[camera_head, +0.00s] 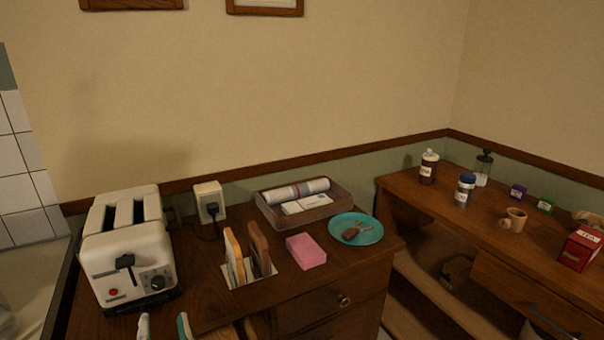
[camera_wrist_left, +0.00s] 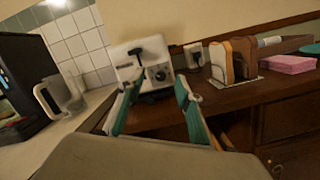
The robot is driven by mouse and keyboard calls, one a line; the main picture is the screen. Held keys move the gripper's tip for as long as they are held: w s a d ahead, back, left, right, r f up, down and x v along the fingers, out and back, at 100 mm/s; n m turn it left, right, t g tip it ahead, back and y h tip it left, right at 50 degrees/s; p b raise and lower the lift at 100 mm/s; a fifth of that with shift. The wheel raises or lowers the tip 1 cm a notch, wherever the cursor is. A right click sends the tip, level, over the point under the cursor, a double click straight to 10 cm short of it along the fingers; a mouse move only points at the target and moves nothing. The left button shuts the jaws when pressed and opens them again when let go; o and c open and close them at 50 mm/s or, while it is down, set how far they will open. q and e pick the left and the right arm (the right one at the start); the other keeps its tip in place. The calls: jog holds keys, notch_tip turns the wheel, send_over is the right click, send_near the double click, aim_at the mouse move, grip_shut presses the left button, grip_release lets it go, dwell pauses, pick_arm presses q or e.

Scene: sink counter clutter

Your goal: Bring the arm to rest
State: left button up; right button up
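My left gripper (camera_head: 164,325) shows only its fingertips at the bottom edge of the head view, in front of the toaster. In the left wrist view the two teal-lined fingers (camera_wrist_left: 157,88) stand apart with nothing between them, so it is open and empty. The toaster's front and the counter edge show beyond the fingers. The rest of my left arm is out of the head view. My right gripper is in neither view.
A white toaster (camera_head: 127,250), toast rack (camera_head: 240,278), pink sponge (camera_head: 306,251), teal plate (camera_head: 370,228) and brown tray (camera_head: 270,216) stand on the wooden counter. Jars and a red box (camera_head: 577,250) stand on the right counter. A clear jug (camera_wrist_left: 62,97) stands left in the wrist view.

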pick_arm(q)
jog(key=w+d+m+t+h, duration=0.1)
jog(key=d+m+t+h, duration=0.5)
jog(key=m, duration=1)
jog(key=d+f+m+g+h, duration=0.55)
jog(key=f+m+h, duration=0.35)
jog(key=f+m, duration=0.5)
jog(key=s+a+f+m+g+y, duration=0.1)
jog(key=s+a+f+m+g, duration=0.1)
jog(key=f, duration=0.5)
jog(key=s+a+f+m+g+y, duration=0.1)
jog(key=s+a+f+m+g, duration=0.1)
jog(key=f+m, duration=0.3)
jog(key=s+a+f+m+g, duration=0.2)
jog(key=a+f+m+g, duration=0.1)
jog(key=f, duration=0.6)
jog(key=shift+s+m+y, duration=0.4)
jog(key=shift+d, duration=0.1)
